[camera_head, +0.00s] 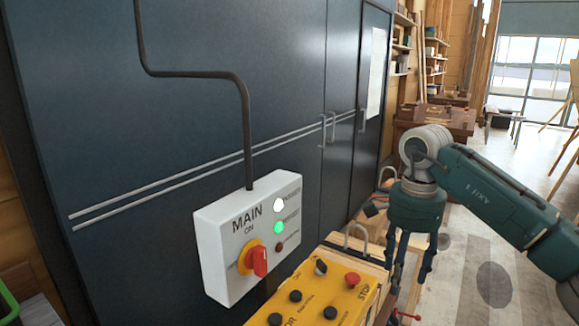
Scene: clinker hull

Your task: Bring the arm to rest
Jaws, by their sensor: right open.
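My right gripper (407,262) hangs with its fingers pointing down, at the end of the teal arm (485,185) that comes in from the right. Its fingers are spread apart and I see nothing between them. It is beside the right end of a yellow control panel (343,287), apart from the white box on the wall. My left gripper does not show.
A white box (222,222) marked MAIN, with a red rotary switch (258,261) and a lit green lamp (279,227), is on the dark cabinet (90,110). The yellow panel has black knobs and a red button (352,278). Open floor (475,262) lies at the right.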

